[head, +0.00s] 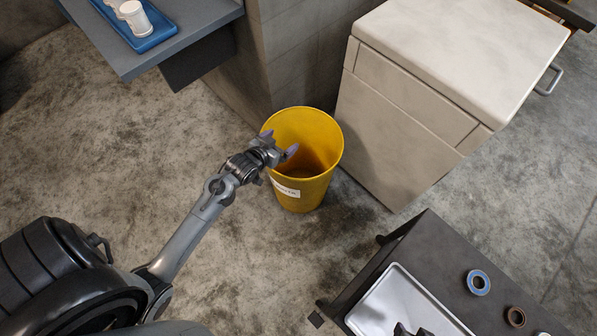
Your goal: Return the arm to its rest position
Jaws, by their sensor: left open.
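My left arm comes in from the lower left and reaches out over the floor. My left gripper (279,144) is open at the left rim of a yellow bin (307,190), with its fingers over the bin's mouth. I see nothing between the fingers. The bin stands upright on the floor and has a white label on its front. Its bottom inside is partly hidden by the gripper and the near wall.
A pale cabinet (405,125) stands close to the right of the bin. A grey shelf (195,20) with a blue tray (150,42) and white containers is at the upper left. A dark table (440,250) at the lower right holds a white tray (372,320), a blue ring (470,284) and a brown ring (509,315).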

